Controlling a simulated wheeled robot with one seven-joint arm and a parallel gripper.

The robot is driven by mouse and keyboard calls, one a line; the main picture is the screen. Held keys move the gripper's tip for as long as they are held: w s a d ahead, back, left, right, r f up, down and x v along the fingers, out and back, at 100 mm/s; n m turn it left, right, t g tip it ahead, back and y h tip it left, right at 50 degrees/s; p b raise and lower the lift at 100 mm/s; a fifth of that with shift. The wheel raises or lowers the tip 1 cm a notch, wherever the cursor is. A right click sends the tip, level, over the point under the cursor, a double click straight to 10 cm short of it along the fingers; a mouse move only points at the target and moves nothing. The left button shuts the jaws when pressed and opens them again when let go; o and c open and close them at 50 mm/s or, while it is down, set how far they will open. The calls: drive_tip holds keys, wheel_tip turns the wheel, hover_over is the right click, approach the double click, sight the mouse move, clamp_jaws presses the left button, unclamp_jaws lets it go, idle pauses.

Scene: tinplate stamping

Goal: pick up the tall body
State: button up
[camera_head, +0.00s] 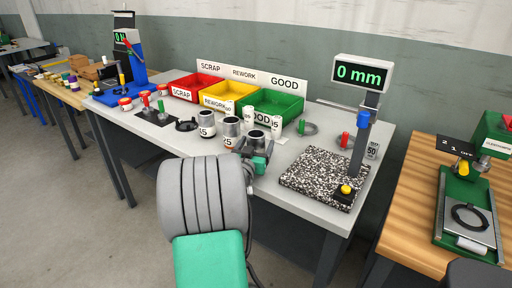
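Three grey-and-white cylindrical tin bodies stand upright in a row on the grey table: a left one (207,125), a middle one (231,128) and a right one (257,137). I cannot tell for sure which is the tall body. My gripper (252,153) is at the right-hand body, in front of its lower part. My arm and gripper hide the bottoms of the middle and right bodies. Whether the fingers are open or touch the body is too small to tell.
Behind the bodies stand slim white cylinders (276,127) and red SCRAP (194,85), yellow REWORK (228,95) and green GOOD (269,103) bins. A speckled plate (318,175) with a "0 mm" gauge (362,75) is on the right. A black ring (187,125) lies left.

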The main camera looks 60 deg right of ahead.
drive_tip(key=c, duration=1.4)
drive_tip(key=shift+c, duration=0.2)
